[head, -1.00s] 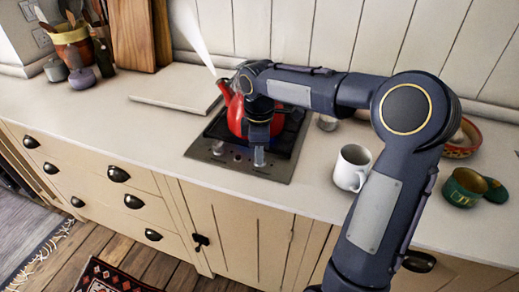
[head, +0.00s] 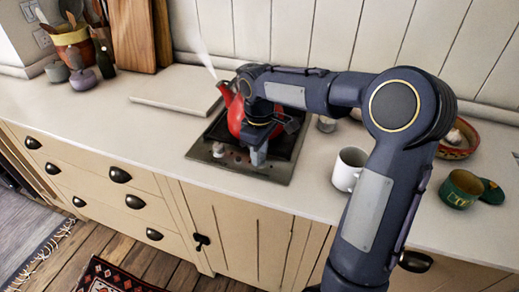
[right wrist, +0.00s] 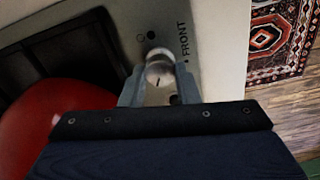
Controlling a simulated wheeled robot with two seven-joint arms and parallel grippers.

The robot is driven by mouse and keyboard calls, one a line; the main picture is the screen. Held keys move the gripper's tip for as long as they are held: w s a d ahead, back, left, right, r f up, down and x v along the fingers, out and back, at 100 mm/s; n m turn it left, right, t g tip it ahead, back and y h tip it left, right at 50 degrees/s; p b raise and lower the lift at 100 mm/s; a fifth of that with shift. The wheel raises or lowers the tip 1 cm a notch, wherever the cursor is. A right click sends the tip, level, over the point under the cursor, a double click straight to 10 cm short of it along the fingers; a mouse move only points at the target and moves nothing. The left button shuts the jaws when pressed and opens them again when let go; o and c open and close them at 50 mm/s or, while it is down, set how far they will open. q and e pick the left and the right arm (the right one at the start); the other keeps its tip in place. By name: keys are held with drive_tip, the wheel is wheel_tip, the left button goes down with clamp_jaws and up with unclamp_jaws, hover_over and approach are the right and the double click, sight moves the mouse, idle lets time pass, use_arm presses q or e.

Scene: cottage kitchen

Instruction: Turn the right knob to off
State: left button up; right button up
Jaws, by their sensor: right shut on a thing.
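The hob (head: 272,172) is a dark plate with a metal front strip, set in the counter. My right gripper (head: 258,158) is at the right side of that strip, beside the red kettle (head: 236,112). In the right wrist view its two fingers are shut on the round silver right knob (right wrist: 159,73), one on each side. A small dark mark shows on the knob's face. The word FRONT and small printed circles are near it. The left knob (head: 218,150) stands free on the strip. My left gripper is in neither view.
Thin steam rises from the kettle's spout. A white mug (head: 347,168) and a green pot (head: 461,189) stand right of the hob, near my right forearm. A pale board (head: 175,88) lies on the counter at the left, with free counter in front of it.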

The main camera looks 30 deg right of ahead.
drive_tip(key=m+p, duration=0.1)
drive_tip(key=m, duration=0.5)
drive_tip(key=shift+r+m, duration=0.1)
drive_tip(key=shift+m, duration=0.2)
drive_tip(key=m+p, duration=0.1)
drive_tip(key=m, duration=0.4)
drive_tip(key=shift+d+m, duration=0.1)
drive_tip(key=shift+m, duration=0.3)
drive_tip(key=o, duration=1)
drive_tip(key=shift+c, duration=0.2)
wheel_tip(320, 180, up, 8)
drive_tip(key=shift+f, duration=0.15)
